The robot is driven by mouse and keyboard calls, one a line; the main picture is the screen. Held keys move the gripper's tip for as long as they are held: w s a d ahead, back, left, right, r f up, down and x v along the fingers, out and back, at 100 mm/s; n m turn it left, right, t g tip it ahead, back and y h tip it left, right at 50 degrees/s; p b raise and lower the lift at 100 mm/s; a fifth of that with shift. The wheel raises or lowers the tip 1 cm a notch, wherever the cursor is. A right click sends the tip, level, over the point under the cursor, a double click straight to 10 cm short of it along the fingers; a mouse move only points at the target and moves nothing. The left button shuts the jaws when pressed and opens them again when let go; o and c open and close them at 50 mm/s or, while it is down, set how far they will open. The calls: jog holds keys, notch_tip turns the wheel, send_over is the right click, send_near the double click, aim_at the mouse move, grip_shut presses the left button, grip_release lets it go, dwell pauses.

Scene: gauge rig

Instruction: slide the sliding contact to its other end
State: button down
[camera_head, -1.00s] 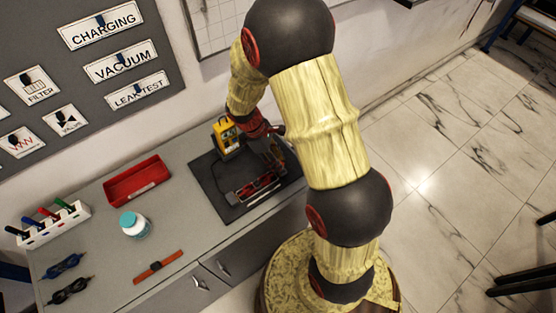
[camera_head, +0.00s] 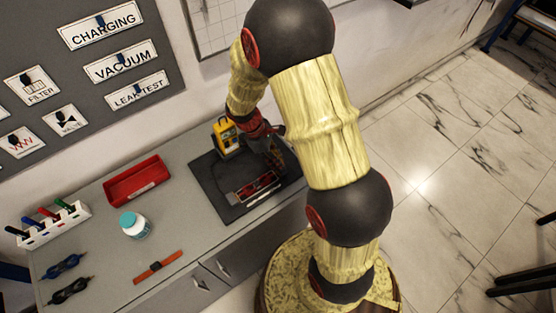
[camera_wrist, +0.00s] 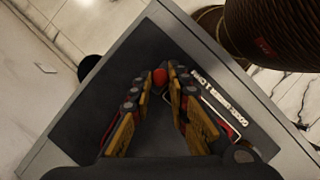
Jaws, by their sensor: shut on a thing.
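The sliding contact shows as a red knob (camera_wrist: 160,77) between my fingertips in the wrist view. My gripper (camera_wrist: 161,72) is shut on it, one finger on each side. In the head view my gripper (camera_head: 277,163) is at the far right end of the rheostat (camera_head: 257,187), which has a red body and pale rails and lies on a black mat (camera_head: 228,207). In the wrist view part of the rheostat (camera_wrist: 218,100) shows right of my fingers. The fingers hide the rest, and my arm hides the contact in the head view.
A yellow meter (camera_head: 228,138) stands on the mat behind the rheostat. The counter's front edge is close to the rheostat.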

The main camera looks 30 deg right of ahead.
aim_at(287, 165)
jog(key=shift+d, duration=0.1)
jog(key=shift+w+d+r+p, duration=0.1)
jog(key=shift+d+p, duration=0.45)
jog(key=shift+d, duration=1.2)
jog(key=c, duration=2.1)
grip_release()
jog(key=shift+d, duration=0.1)
jog(key=shift+o, duration=1.1)
jog(key=shift+d, duration=0.35)
jog(key=shift+o, duration=1)
jog(key=shift+a, duration=0.1)
jog(key=shift+a, duration=0.1)
jog(key=v, duration=1.2)
